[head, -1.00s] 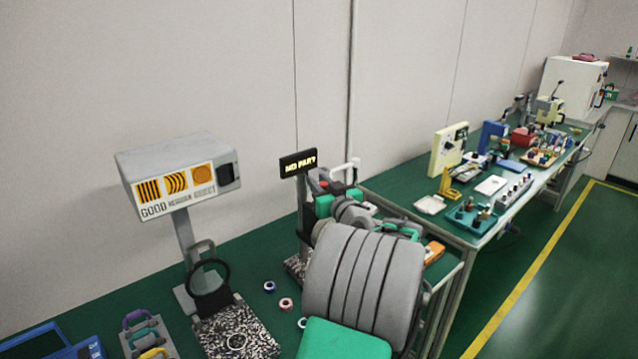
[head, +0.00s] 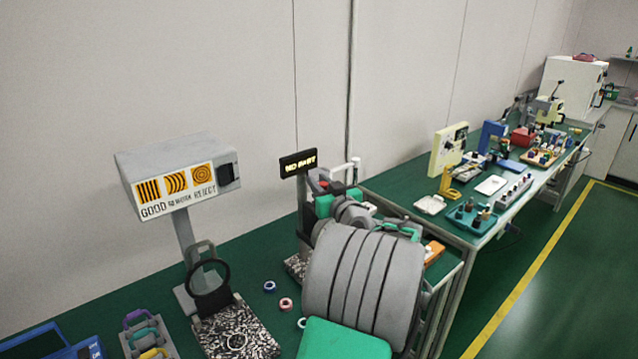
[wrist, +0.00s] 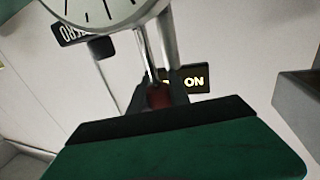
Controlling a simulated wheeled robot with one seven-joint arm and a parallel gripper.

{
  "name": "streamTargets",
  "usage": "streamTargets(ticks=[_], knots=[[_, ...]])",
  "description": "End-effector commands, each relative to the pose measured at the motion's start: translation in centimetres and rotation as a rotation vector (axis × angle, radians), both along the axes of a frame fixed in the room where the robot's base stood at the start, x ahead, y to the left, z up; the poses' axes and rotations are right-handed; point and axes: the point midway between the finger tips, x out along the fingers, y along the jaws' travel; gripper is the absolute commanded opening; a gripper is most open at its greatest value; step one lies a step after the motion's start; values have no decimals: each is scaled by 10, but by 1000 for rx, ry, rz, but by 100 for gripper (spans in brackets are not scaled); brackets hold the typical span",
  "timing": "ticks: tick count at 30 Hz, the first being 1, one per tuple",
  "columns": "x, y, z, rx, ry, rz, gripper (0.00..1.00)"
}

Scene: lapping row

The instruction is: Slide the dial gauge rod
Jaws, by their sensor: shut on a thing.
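The dial gauge (wrist: 100,10) shows in part at the top of the wrist view, with a white face and black ticks. Bright metal rods run down from beside it. A dark red piece (wrist: 158,97) at the lower end of the dial gauge rod (wrist: 145,55) sits at my gripper (wrist: 159,88), which is shut on it. The black and green block across the bottom of the wrist view hides the fingers in part. In the head view my grey ribbed arm covers most of the gauge stand, and the grip is hidden.
A lit sign (head: 298,163) stands just behind the gauge. A grey box with GOOD and REJECT panels (head: 180,175) is at left, above a speckled plate (head: 240,335). Small rings (head: 286,304) lie between. A crowded bench (head: 430,205) runs back right.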

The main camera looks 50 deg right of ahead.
Motion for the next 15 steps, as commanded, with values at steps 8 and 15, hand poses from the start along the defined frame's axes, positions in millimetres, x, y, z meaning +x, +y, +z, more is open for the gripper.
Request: streamTargets(ticks=[8, 15], knots=[[0, 0, -4, 0, 0, 0, 0], [0, 0, -28, 0, 0, 1, 0]])
